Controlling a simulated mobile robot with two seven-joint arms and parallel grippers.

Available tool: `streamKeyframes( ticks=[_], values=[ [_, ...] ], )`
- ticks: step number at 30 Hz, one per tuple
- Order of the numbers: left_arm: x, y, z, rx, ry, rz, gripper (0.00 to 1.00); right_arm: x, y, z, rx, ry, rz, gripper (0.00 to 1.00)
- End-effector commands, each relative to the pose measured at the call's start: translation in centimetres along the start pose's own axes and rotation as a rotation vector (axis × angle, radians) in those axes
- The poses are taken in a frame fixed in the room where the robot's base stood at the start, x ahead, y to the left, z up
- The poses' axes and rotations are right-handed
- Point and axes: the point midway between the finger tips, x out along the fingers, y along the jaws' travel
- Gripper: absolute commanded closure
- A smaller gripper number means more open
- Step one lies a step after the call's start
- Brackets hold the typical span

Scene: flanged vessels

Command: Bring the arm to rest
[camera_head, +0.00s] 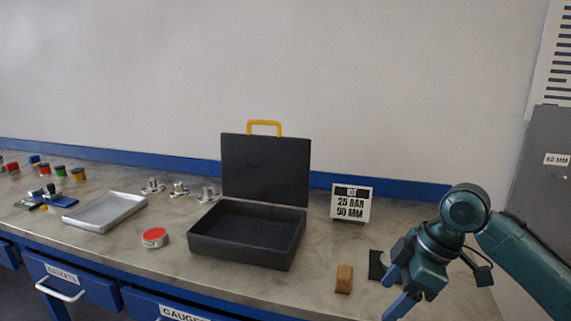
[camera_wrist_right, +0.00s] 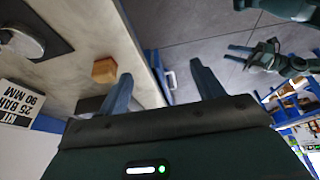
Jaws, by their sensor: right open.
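My right arm comes in from the right in the head view. Its gripper (camera_head: 396,300) hangs low over the right end of the bench, fingers pointing down. In the right wrist view the two blue fingers (camera_wrist_right: 163,85) stand wide apart with nothing between them. A wooden block (camera_head: 344,279) lies on the bench left of the gripper; it also shows in the wrist view (camera_wrist_right: 104,70). A dark pad (camera_head: 377,264) is partly hidden behind the gripper. My left gripper is outside the head view; a small teal gripper with parted fingers (camera_wrist_right: 237,53) shows in the wrist view.
An open, empty black case (camera_head: 245,252) stands mid-bench. A sign (camera_head: 351,205) reads 25 BAR 90 MM. Left are a red-topped tin (camera_head: 154,238), a metal tray (camera_head: 104,212), several metal fittings (camera_head: 179,189) and coloured jars (camera_head: 78,174). A grey cabinet (camera_head: 546,170) stands right.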

Motion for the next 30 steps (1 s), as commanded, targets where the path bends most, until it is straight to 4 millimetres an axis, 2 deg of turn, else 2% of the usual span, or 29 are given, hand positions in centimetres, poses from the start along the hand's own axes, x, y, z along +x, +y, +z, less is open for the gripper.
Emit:
streamKeyframes(
  ticks=[1, 11, 18, 24, 30],
  values=[
    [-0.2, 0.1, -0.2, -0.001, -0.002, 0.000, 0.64, 1.8, -0.3, -0.3, 0.023, 0.025, 0.000, 0.33],
    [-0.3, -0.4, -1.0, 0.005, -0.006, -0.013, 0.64, 10.5, -1.9, -1.6, 0.204, 0.212, 0.093, 0.33],
    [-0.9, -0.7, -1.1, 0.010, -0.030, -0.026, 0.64, 17.1, -5.4, -0.7, 0.444, 0.399, 0.220, 0.33],
    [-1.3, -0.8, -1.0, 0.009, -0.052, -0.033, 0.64, 19.9, -9.8, 2.5, 0.649, 0.508, 0.372, 0.33],
    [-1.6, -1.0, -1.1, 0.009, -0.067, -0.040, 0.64, 20.2, -14.7, 6.6, 0.780, 0.545, 0.526, 0.33]
  ],
)
